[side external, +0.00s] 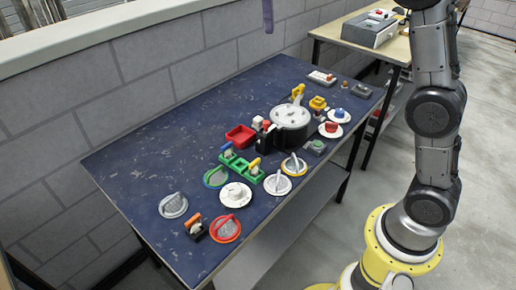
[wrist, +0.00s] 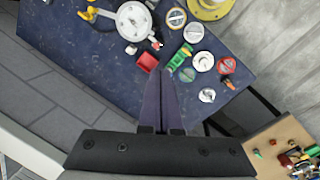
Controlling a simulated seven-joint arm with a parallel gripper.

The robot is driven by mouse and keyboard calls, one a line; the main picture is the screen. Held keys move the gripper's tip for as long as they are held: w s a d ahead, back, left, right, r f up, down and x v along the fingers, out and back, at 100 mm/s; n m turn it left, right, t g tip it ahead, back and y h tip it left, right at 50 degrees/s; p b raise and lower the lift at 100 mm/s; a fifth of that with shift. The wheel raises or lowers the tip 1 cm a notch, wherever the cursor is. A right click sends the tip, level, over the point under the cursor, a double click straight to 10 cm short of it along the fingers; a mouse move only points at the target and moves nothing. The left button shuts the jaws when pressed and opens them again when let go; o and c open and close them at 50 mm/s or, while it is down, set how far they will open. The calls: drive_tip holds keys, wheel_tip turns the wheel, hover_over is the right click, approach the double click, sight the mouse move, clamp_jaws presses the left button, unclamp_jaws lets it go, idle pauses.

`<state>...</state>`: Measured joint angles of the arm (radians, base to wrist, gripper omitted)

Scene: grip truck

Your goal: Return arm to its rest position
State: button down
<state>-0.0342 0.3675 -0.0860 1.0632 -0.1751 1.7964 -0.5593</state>
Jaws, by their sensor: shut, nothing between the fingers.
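My gripper (wrist: 162,76) is shut and empty, its two dark purple fingers side by side in the wrist view. In the side view a purple fingertip (side external: 267,16) hangs in at the top edge, high above the back of the table; the rest of the gripper is out of frame there. My grey arm stands upright at the right on its yellow base. The blue worktable (side external: 150,150) lies below, and it also shows in the wrist view (wrist: 100,62). The fingers touch nothing that I can see.
A pressure cooker (side external: 291,121), red tray (side external: 240,136), green switch block (side external: 240,166) and several round knobs, one white (side external: 236,195), stand on the table. A brick wall (side external: 130,80) runs behind it. A second table (side external: 352,34) bears a grey box (side external: 370,30). The table's left part is clear.

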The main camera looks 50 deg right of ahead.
drive_tip(key=s+m+t, duration=0.2)
drive_tip(key=s+t, duration=0.1)
drive_tip(key=s, duration=1.5)
drive_tip(key=s+a+f+m+t+y, duration=0.1)
drive_tip(key=s+f+m, duration=0.1)
drive_tip(key=s+f, duration=0.2)
drive_tip(key=s+a+f+m+t+y, duration=0.1)
drive_tip(key=s+f+m, duration=0.1)
drive_tip(key=f, duration=0.8)
drive_tip(key=shift+s+a+f+t, duration=0.15)
drive_tip(key=shift+s+f+t, duration=0.15)
drive_tip(key=shift+s, duration=0.6)
